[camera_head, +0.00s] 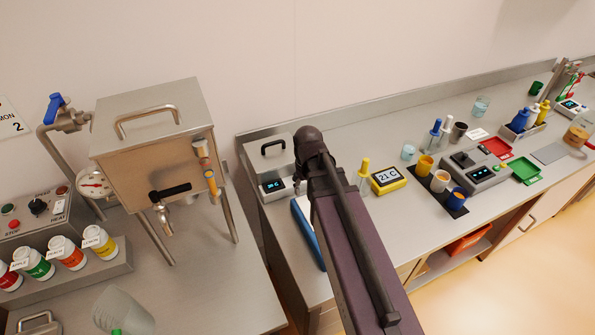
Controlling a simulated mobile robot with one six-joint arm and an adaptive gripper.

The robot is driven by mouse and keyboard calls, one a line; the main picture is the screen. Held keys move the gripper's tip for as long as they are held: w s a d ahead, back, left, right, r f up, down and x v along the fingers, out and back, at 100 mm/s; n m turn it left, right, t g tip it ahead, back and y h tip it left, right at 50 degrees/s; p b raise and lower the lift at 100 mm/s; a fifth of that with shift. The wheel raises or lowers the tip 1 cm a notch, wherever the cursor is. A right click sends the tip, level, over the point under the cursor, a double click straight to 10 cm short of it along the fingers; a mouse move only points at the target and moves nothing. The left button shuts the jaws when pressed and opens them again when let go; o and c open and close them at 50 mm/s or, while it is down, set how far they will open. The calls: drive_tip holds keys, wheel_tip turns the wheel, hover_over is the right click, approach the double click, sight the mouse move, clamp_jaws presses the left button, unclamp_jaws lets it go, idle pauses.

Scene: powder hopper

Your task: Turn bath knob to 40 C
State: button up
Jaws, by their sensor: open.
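The bath (255,168) is a small steel box with a black lid handle, at the left end of the long bench. A small lit display (272,186) on its front seems to read 36, though the digits are tiny. The knob cannot be made out clearly; my arm covers the area just right of the display. My dark purple arm rises from the bottom centre and its dark joint ends beside the bath's right side. A yellow thermometer box (388,180) on the bench reads 21 C.
A steel hopper (150,140) on legs stands left of the bath, with a gauge (95,182) beside it. A blue object (309,234) lies partly behind my arm. A yellow-capped bottle (364,175), cups and a grey device (480,168) stand to the right.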

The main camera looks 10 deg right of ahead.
drive_tip(key=w+r+n+p, duration=0.4)
drive_tip(key=w+r, duration=0.1)
drive_tip(key=w, duration=0.8)
drive_tip(key=shift+w+a+r+n, duration=0.15)
drive_tip(key=shift+w+n, duration=0.25)
drive_tip(key=shift+f, duration=0.2)
wheel_tip(320, 180, down, 14)
drive_tip(key=b, duration=1.3)
drive_tip(key=shift+r+b, duration=0.25)
drive_tip(key=shift+b, duration=0.05)
clamp_jaws()
